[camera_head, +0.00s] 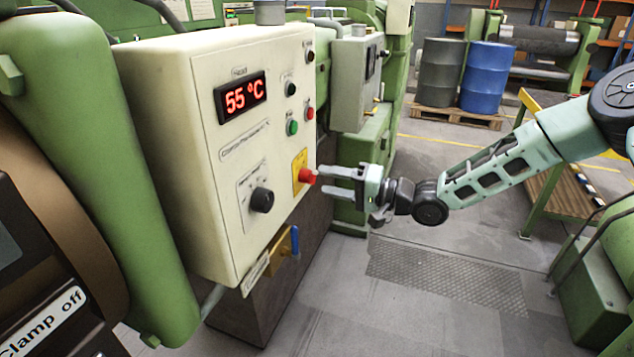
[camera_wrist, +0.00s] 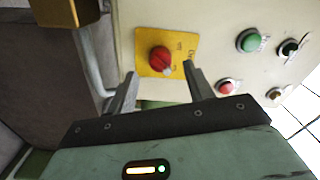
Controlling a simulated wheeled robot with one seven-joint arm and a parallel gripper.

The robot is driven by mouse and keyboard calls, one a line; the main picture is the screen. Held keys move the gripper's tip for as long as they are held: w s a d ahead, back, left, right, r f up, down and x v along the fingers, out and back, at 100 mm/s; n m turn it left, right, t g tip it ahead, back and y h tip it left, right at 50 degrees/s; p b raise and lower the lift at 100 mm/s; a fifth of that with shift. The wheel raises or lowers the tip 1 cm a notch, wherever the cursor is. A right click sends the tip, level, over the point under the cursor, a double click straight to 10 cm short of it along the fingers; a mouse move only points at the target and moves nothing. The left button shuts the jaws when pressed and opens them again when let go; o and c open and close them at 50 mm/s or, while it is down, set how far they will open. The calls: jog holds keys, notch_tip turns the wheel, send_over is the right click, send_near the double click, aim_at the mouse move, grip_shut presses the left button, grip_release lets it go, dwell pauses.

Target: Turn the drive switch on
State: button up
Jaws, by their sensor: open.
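The drive switch appears to be the red rotary knob (camera_head: 307,176) on a yellow plate (camera_head: 299,163), low on the right of the cream control box's front. In the wrist view the red knob (camera_wrist: 159,60) and its yellow plate (camera_wrist: 180,44) are in full sight, but the plate's lettering is too small to read surely. My gripper (camera_head: 322,180) is open and points at the knob from the right. In the wrist view its fingertips (camera_wrist: 160,74) are spread to either side, just below the knob in the picture. I cannot tell whether they touch it.
The control box (camera_head: 185,150) also carries a red 55 °C display (camera_head: 241,97), a black knob (camera_head: 262,200), a green button (camera_head: 292,127) and a red button (camera_head: 310,113). A blue handle (camera_head: 295,240) sits beneath. Open floor (camera_head: 400,250) lies below my arm.

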jog(key=b+v, duration=0.2)
jog(key=v, duration=1.1)
jog(key=s+a+f+n+g+h, duration=0.1)
jog(key=s+a+f+n+h, duration=0.3)
jog(key=s+h, duration=0.5)
jog(key=s+d+r+n+g+h, duration=0.1)
jog(key=s+h, duration=0.1)
jog(key=s, duration=0.6)
jog(key=s+d+r+n+g+h, duration=0.1)
jog(key=s+r+g+h, duration=0.1)
jog(key=s, duration=0.6)
jog(key=s+d+r+n+g+h, duration=0.2)
jog(key=s+h, duration=0.1)
jog(key=s, duration=0.5)
jog(key=shift+r, duration=0.25)
